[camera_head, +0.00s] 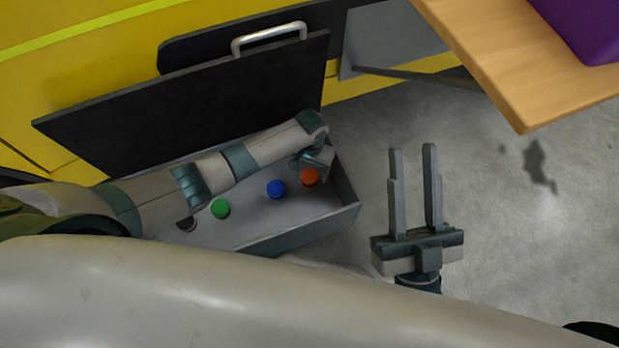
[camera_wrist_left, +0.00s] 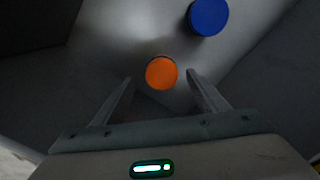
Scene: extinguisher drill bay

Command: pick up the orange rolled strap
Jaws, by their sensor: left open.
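The orange rolled strap (camera_head: 309,176) is a small round piece standing in the grey open drawer (camera_head: 300,235), near its right end. My left gripper (camera_head: 314,160) is just above it, pointing down, with the fingers partly hidden in the head view. In the left wrist view the orange strap (camera_wrist_left: 161,73) shows between the two open fingertips (camera_wrist_left: 158,78), with a gap on either side, and nothing is held. Whether the fingers reach down to the strap's height I cannot tell. My right gripper (camera_head: 415,175) is open and empty, to the right of the drawer.
A blue roll (camera_head: 276,189) stands close to the left of the orange one, and a green roll (camera_head: 221,209) further left. A dark round piece (camera_head: 187,223) is partly under my arm. A black panel (camera_head: 190,105) rises behind the drawer. A wooden tabletop (camera_head: 520,75) juts in at upper right.

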